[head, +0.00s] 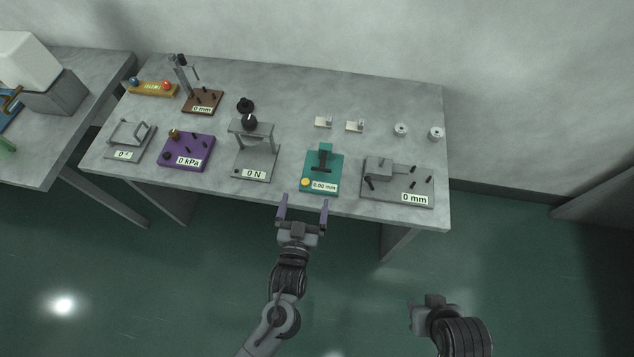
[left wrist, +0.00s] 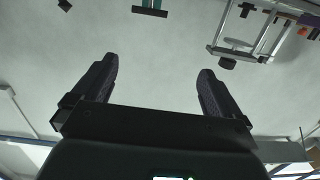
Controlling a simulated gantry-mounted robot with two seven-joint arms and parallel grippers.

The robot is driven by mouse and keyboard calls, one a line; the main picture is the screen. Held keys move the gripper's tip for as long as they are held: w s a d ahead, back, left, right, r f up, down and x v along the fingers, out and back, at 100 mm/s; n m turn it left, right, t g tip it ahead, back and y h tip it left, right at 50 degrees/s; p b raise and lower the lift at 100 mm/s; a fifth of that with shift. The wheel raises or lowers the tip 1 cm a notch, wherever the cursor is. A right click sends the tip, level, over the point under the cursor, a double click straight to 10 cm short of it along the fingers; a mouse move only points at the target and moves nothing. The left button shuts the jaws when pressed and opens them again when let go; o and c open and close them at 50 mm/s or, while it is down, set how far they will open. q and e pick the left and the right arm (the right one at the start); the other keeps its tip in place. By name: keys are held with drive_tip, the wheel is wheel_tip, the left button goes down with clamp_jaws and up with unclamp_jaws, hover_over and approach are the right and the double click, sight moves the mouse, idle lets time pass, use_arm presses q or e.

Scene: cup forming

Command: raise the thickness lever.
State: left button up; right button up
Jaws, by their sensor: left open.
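The teal thickness gauge (head: 312,171) stands near the front edge of the table, with a 0.00 mm display (head: 324,187) and a yellow round button (head: 305,182). A dark teal T-shaped part (head: 325,157), which may be its lever, stands on top. A teal piece also shows at the top edge of the left wrist view (left wrist: 150,9). My left gripper (head: 303,203) is open and empty, just off the front edge, below and slightly left of the gauge, not touching it. My right gripper (head: 428,305) is at the lower right, away from the table; its jaws are unclear.
The force stand reading 0 N (head: 254,163) is left of the gauge. The grey device reading 0 mm (head: 398,183) is to its right. A purple 0 kPa box (head: 186,152) stands further left. Small white pieces (head: 354,126) lie behind. Bare tabletop surrounds them.

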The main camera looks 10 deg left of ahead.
use_arm(q)
drive_tip(key=b, duration=0.5)
approach(321, 170)
drive_tip(key=s, duration=0.2)
drive_tip(key=shift+t+h, duration=0.3)
drive_tip(key=shift+h, duration=0.1)
drive_tip(key=w+b, duration=0.1)
drive_tip(key=w, duration=0.6)
drive_tip(key=w+b, duration=0.1)
drive_tip(key=w, duration=0.3)
drive_tip(key=shift+w+a+f+b, duration=0.1)
drive_tip(key=shift+w+f+b, duration=0.2)
drive_tip(key=shift+f, duration=0.05)
use_arm(e)
wheel_tip(321, 170, down, 10)
drive_tip(key=shift+w, duration=0.1)
use_arm(q)
drive_tip(key=c, duration=1.4)
drive_tip(key=shift+c, duration=0.4)
use_arm(e)
drive_tip(key=shift+r, duration=0.15)
